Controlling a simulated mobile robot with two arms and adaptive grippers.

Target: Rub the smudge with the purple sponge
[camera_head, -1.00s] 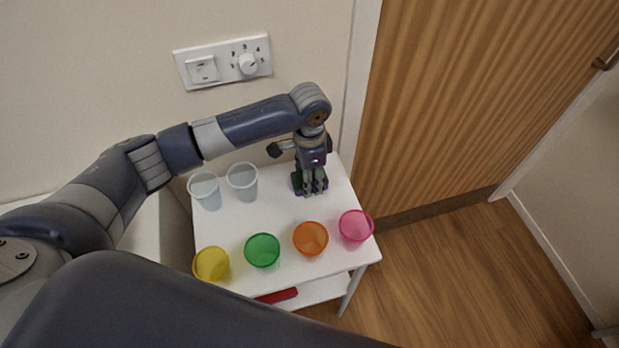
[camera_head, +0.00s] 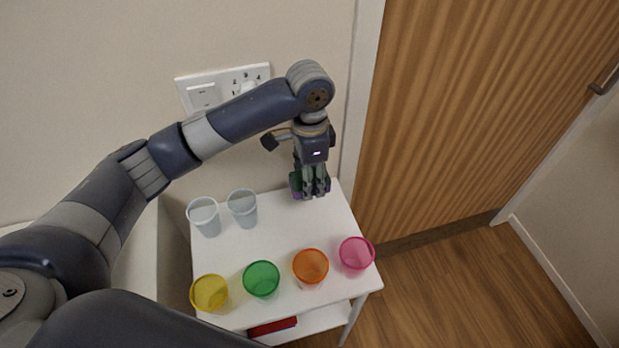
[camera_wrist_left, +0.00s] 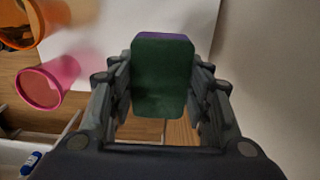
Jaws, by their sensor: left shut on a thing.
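My left gripper (camera_head: 311,192) is shut on the sponge and points down near the back right corner of the white table. The sponge (camera_wrist_left: 162,75) fills the space between the fingers in the left wrist view; its broad face is dark green and its top edge is purple. In the head view only slivers of the sponge (camera_head: 295,184) show beside the fingers. It appears to be above the tabletop, but the gap is hard to judge. I cannot make out a smudge in either view. My right gripper is not in view.
The white table (camera_head: 268,238) holds two clear cups (camera_head: 204,216) at back left. Yellow (camera_head: 209,293), green (camera_head: 261,280), orange (camera_head: 310,267) and pink (camera_head: 356,255) cups line its front. A wall socket panel (camera_head: 202,97) is behind my arm. A wooden door (camera_head: 450,120) stands right.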

